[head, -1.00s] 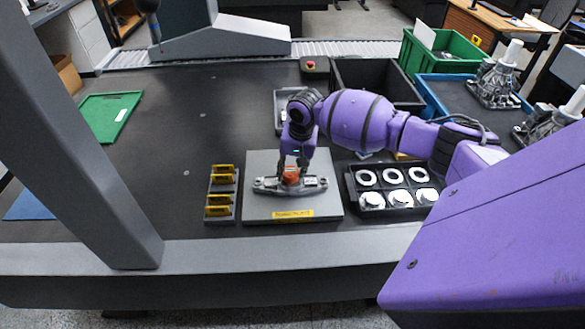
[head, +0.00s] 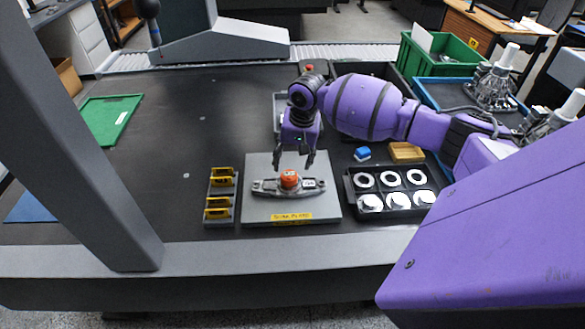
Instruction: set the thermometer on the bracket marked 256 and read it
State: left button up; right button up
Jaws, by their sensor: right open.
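An orange round thing (head: 290,179), which looks like the thermometer, sits on the middle of a grey metal bracket (head: 265,188). The bracket lies across a grey plate (head: 262,208) with a yellow label at its front edge. A small white tag shows on the bracket right of the orange thing; its number is too small to read, and so is any reading. My right gripper (head: 294,158) is open and empty, pointing down just above and behind the orange thing, apart from it. My left gripper is out of view.
A rack (head: 221,212) with yellow pieces stands left of the plate.

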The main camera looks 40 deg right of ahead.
notch_tip(320, 180, up, 6)
jog(key=s, duration=0.1)
dwell(0.6)
